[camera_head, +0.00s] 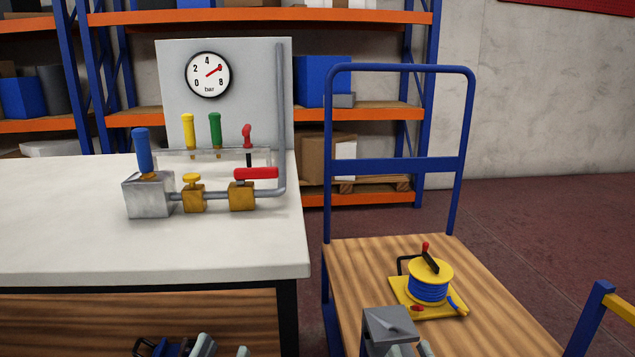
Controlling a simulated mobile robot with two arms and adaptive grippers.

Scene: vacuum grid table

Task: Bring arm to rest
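My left gripper (222,350) shows only in part at the bottom edge, below the front of the white table (60,240). Two grey rounded parts stand a little apart there, beside a blue and black part; the rest is cut off. Similar grey parts, which look like my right gripper (411,350), show at the bottom edge in front of the cart (350,275). A grey block (390,325) is right beside them; I cannot tell whether they touch it. The frame cuts off too much to show whether either gripper is open or shut.
A gauge panel (240,110) with pipes, brass valves and coloured handles stands on the white table. A yellow reel (430,268) with blue cord sits on the cart, which has a tall blue handle (400,165). Shelves (385,112) stand behind.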

